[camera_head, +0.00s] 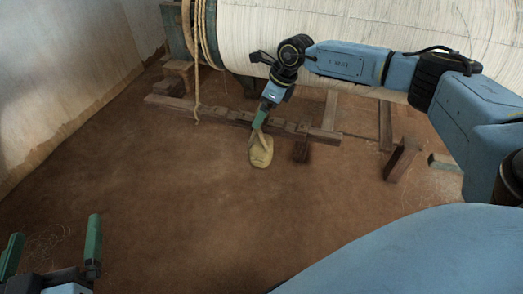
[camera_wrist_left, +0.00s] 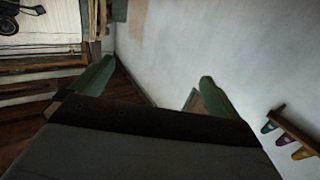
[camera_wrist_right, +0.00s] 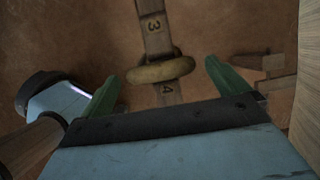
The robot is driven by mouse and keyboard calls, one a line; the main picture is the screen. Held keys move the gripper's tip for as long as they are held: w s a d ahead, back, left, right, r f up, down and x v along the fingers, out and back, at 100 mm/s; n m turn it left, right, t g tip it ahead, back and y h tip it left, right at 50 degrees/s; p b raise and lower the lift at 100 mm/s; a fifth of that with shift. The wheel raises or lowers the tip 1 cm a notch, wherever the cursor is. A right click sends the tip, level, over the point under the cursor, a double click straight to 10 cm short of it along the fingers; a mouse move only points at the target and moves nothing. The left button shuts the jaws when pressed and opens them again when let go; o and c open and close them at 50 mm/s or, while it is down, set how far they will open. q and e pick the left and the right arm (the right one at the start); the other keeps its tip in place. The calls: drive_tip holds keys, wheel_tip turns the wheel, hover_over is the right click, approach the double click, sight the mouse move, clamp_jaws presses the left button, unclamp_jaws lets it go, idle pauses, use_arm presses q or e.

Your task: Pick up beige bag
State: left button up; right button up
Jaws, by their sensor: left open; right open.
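The beige bag (camera_head: 262,153) is a small rounded lump on the brown floor, close to the wooden rail of the loom. My right gripper (camera_head: 262,118) reaches down to the bag's upper side in the head view. In the right wrist view the bag (camera_wrist_right: 160,70) lies ahead between the two green fingertips of the open right gripper (camera_wrist_right: 168,86), with a visible gap on both sides. My left gripper (camera_head: 52,245) is open and empty at the lower left. Its spread fingers (camera_wrist_left: 155,85) face a pale wall in the left wrist view.
A large roll of pale warp threads (camera_head: 310,38) spans the top, with hanging rope (camera_head: 205,35) at its left. A wooden rail (camera_head: 235,116) with blocks runs behind the bag. Floor to the left is clear.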

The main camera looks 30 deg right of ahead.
sight(261, 136)
drive_tip(key=b+x, duration=0.2)
drive_tip(key=x, duration=0.2)
drive_tip(key=shift+f, duration=0.15)
use_arm(q)
wheel_tip(261, 136, up, 8)
drive_tip(key=s+t+h, duration=0.2)
drive_tip(key=t, duration=0.3)
drive_tip(key=shift+d+f, duration=0.25)
drive_tip(key=shift+d, duration=0.15)
use_arm(e)
drive_tip(key=shift+w+f, duration=0.15)
drive_tip(key=shift+f, duration=0.15)
drive_tip(key=c, duration=1.6)
drive_tip(key=shift+w+a+r, duration=0.1)
drive_tip(key=shift+r, duration=0.15)
drive_tip(key=shift+c, duration=0.7)
use_arm(q)
drive_tip(key=shift+w, duration=0.1)
drive_tip(key=shift+w+f, duration=0.1)
